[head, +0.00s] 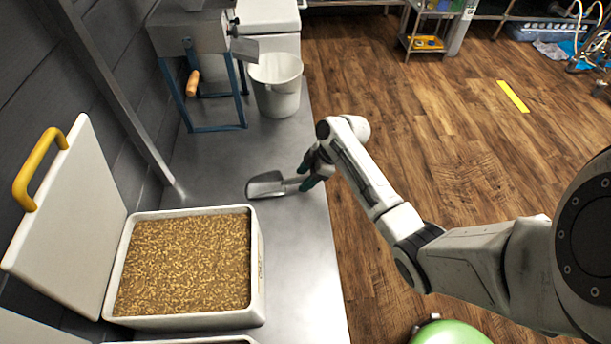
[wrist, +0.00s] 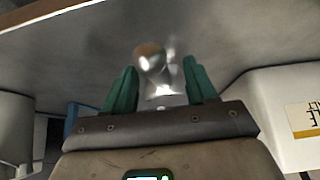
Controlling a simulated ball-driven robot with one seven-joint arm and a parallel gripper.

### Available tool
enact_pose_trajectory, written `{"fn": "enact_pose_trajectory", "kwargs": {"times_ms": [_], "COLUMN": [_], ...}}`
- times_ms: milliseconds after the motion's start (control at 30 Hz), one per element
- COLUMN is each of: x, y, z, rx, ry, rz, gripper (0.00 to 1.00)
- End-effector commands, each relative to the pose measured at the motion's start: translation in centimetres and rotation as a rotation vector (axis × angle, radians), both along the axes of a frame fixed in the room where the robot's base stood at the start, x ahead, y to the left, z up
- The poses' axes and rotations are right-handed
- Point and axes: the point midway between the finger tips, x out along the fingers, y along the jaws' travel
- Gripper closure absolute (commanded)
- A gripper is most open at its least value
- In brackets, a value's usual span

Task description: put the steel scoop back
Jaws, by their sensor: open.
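The steel scoop (head: 265,185) lies on the steel counter (head: 215,165), its pan to the left and its handle to the right. My gripper (head: 307,175) is at the handle end with its dark green fingers apart. In the wrist view, the shiny scoop (wrist: 150,57) shows between the two open fingers of my gripper (wrist: 160,70). A gap shows on both sides, and I cannot tell whether either finger touches it. An open white bin (head: 258,290) full of pale brown grain stands nearer on the counter.
The bin's white lid (head: 75,215) with a yellow handle stands raised at the left. A white bucket (head: 275,85) and a mill (head: 190,35) on blue legs stand at the back. A steel post (head: 125,110) rises by the wall. Counter between bin and bucket is mostly clear.

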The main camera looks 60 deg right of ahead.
Motion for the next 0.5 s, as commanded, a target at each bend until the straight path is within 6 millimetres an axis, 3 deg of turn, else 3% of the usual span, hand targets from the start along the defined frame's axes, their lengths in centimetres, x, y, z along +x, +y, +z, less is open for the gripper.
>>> {"fn": "enact_pose_trajectory", "kwargs": {"times_ms": [167,500], "x": [-0.2,-2.8], "y": [-0.2,-2.2], "z": [0.6,5.7], "rx": [0.0,-0.001], "ry": [-0.001,-0.002], "rz": [-0.001,-0.002], "gripper": [0.44,0.44]}}
